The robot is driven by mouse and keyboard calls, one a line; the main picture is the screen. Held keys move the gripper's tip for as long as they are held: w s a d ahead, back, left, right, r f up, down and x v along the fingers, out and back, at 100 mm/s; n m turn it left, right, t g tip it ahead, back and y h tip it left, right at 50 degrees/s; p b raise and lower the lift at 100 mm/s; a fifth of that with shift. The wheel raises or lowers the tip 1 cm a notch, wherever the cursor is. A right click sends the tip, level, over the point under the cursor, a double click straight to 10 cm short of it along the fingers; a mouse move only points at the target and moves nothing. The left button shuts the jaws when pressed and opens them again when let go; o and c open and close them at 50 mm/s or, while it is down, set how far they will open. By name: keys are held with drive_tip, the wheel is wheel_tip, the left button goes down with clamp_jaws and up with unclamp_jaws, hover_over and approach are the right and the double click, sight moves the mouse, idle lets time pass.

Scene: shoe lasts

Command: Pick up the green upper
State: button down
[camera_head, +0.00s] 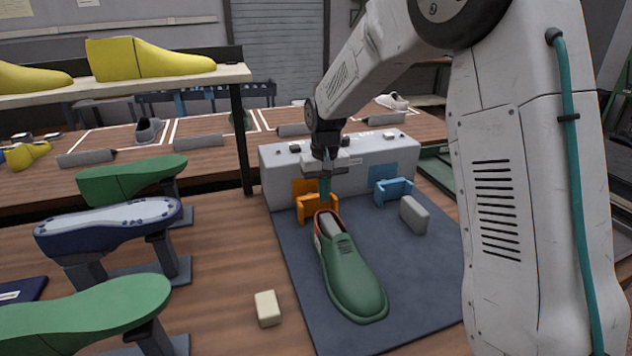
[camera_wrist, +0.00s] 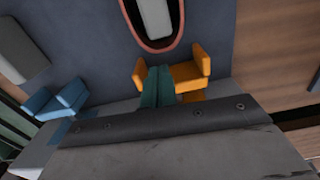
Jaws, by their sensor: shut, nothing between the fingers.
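The green upper (camera_head: 352,279) lies on the dark mat, its red-lined opening toward the grey block at the back and its toe toward me. In the wrist view only the red-edged rim of its opening (camera_wrist: 176,44) shows at the top, with a grey insert inside. My gripper (camera_head: 324,198) is shut and empty, fingers pointing down, just behind the upper's heel end. In the wrist view my teal fingertips (camera_wrist: 158,72) are together beside the orange bracket (camera_wrist: 188,74), apart from the upper's rim. Whether they touch the bracket cannot be told.
The mat (camera_head: 302,270) also holds a blue bracket (camera_head: 393,191) and a grey block (camera_head: 414,214). A long grey housing (camera_head: 380,157) stands behind. A cream block (camera_head: 267,309) lies left of the mat. Green and blue lasts on stands (camera_head: 108,228) fill the left side.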

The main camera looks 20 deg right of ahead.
drive_tip(key=shift+d+f, duration=0.1)
drive_tip(key=shift+f, duration=2.05)
drive_tip(key=shift+s, duration=1.1)
